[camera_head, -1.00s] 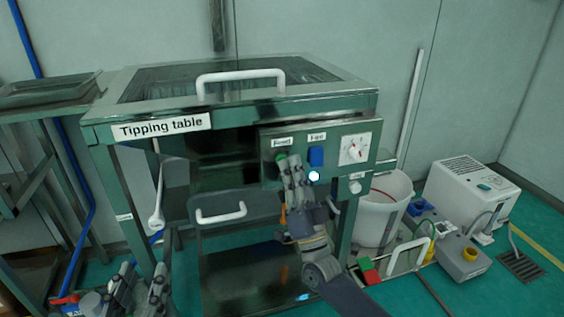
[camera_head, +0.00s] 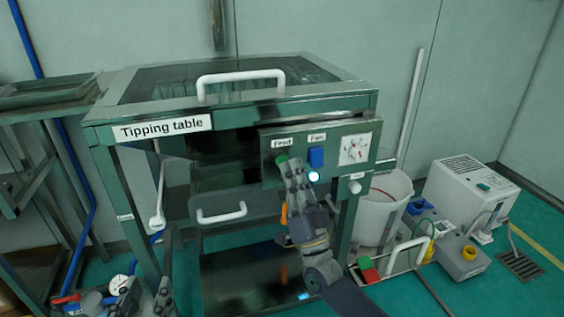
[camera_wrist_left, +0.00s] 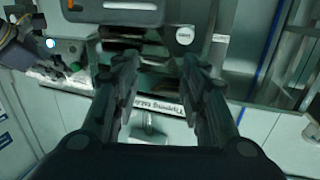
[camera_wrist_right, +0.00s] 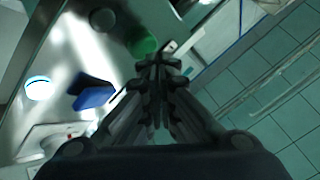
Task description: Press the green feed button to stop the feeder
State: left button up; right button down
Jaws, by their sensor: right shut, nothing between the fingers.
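The green feed button (camera_head: 281,160) sits under the "Feed" label on the control panel (camera_head: 268,174) of the tipping table. My right gripper (camera_head: 293,164) is shut and empty, with its fingertips just beside and below the button in the head view. In the right wrist view the green button (camera_wrist_right: 145,46) shows just beyond the closed fingertips (camera_wrist_right: 158,64); I cannot tell whether they touch. The fingers partly cover the button's surroundings in the head view. My left gripper (camera_head: 146,296) is low at the left front, and its fingers (camera_wrist_left: 155,85) are apart and empty.
A white handle (camera_head: 240,77) tops the table. A white bucket (camera_head: 385,210) and a white machine (camera_head: 468,190) stand at right.

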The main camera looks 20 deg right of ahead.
pick_arm(q)
jog(key=s+a+f+g+y+p, duration=0.2)
jog(key=s+f+g, duration=0.6)
jog(key=f, duration=0.5)
jog(key=shift+s+a+g+y+p, duration=0.35)
jog(key=shift+a+p, duration=0.2)
jog(key=shift+a, duration=0.55)
pick_arm(e)
jog(key=s, duration=0.6)
jog(key=shift+d, duration=0.1)
